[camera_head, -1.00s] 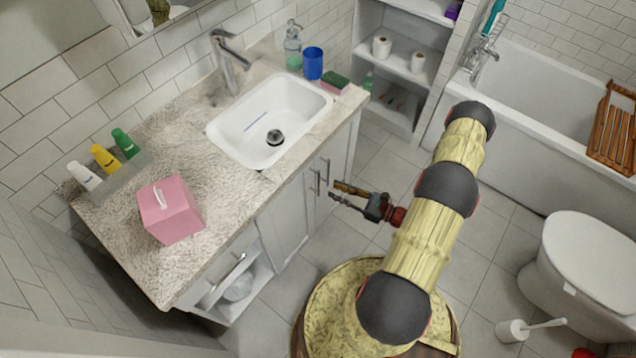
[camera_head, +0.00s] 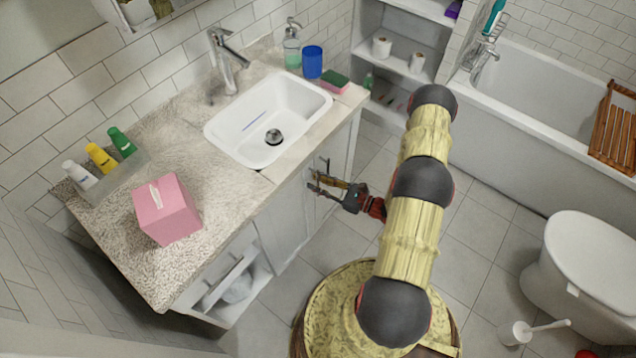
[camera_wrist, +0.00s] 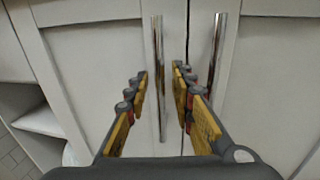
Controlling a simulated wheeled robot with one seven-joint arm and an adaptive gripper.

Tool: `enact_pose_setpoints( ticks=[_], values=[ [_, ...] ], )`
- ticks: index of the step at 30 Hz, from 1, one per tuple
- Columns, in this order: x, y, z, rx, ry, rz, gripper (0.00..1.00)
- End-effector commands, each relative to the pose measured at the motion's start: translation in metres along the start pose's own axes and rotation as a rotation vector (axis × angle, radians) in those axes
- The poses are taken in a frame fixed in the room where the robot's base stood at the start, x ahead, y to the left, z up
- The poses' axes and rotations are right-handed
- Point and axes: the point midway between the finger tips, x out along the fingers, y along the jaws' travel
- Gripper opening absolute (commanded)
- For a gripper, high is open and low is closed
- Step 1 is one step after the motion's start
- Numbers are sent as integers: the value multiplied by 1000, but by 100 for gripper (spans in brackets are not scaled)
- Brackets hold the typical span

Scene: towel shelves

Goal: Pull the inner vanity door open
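The vanity cabinet has two white doors side by side, and both look shut. The left door (camera_head: 284,218) is beside the drawer section; it also shows in the wrist view (camera_wrist: 95,65). The right door (camera_wrist: 268,75) is nearer the bath. In the wrist view each door has an upright metal bar handle, the left handle (camera_wrist: 158,85) and the right handle (camera_wrist: 217,55). My gripper (camera_head: 312,181) is open at the door fronts. In the wrist view its fingertips (camera_wrist: 161,76) straddle the left handle, with gaps on both sides. The right handle lies outside the right finger.
The counter (camera_head: 130,245) overhangs the doors and carries a sink (camera_head: 230,130) and a pink tissue box (camera_head: 167,208). The toilet (camera_head: 580,270) and bath (camera_head: 510,150) stand right.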

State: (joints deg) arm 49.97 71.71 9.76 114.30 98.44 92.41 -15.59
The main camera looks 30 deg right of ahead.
Motion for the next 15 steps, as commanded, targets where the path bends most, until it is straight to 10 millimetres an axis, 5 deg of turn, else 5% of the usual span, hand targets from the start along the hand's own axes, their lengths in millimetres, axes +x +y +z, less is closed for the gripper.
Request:
enact_pose_setpoints(
  ticks=[15],
  values=[
    [0,0,0,0,0,0,0]
  ],
)
